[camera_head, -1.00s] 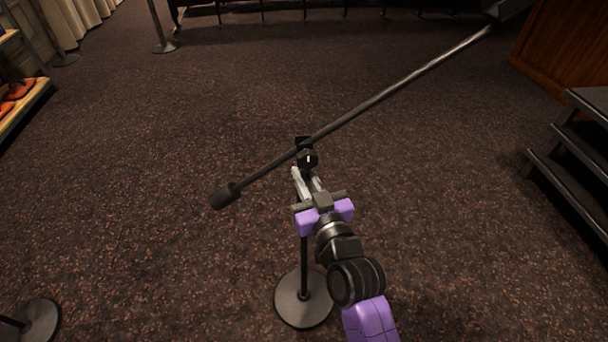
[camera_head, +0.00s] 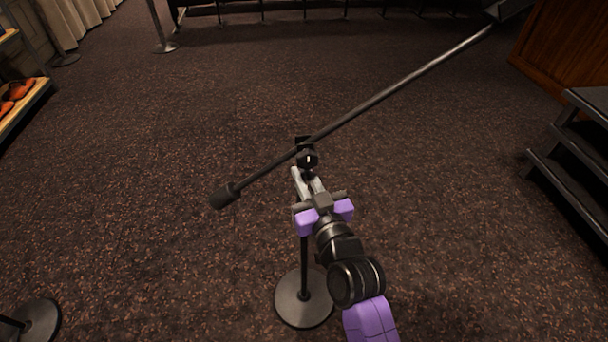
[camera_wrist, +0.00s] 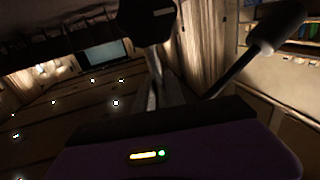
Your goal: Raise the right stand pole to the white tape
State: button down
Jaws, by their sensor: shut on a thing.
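The stand in front of me has a dark upright pole (camera_head: 304,262) on a round grey base (camera_head: 304,299). A slanted boom (camera_head: 400,87) is clamped at its top, with a counterweight (camera_head: 223,196) at the lower left end. My gripper (camera_head: 308,179) is shut on the upper pole just below the boom clamp (camera_head: 307,157). My gripper hides much of the upper pole, and I cannot make out white tape. The wrist view shows the clamp knob (camera_wrist: 147,18) and the counterweight (camera_wrist: 276,27) above the gripper.
Dark steps (camera_head: 575,150) stand at the right, by a wooden cabinet (camera_head: 565,45). Another round stand base (camera_head: 36,320) is at the lower left. A shelf with orange items (camera_head: 18,92) is at the far left. Carpet around the stand is clear.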

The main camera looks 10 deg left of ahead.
aim_at(304, 142)
dwell(0.4)
notch_tip(304, 142, up, 13)
jog(key=p, duration=0.9)
jog(key=c, duration=1.4)
grip_release()
jog(key=shift+f, duration=0.3)
jog(key=shift+f, duration=0.1)
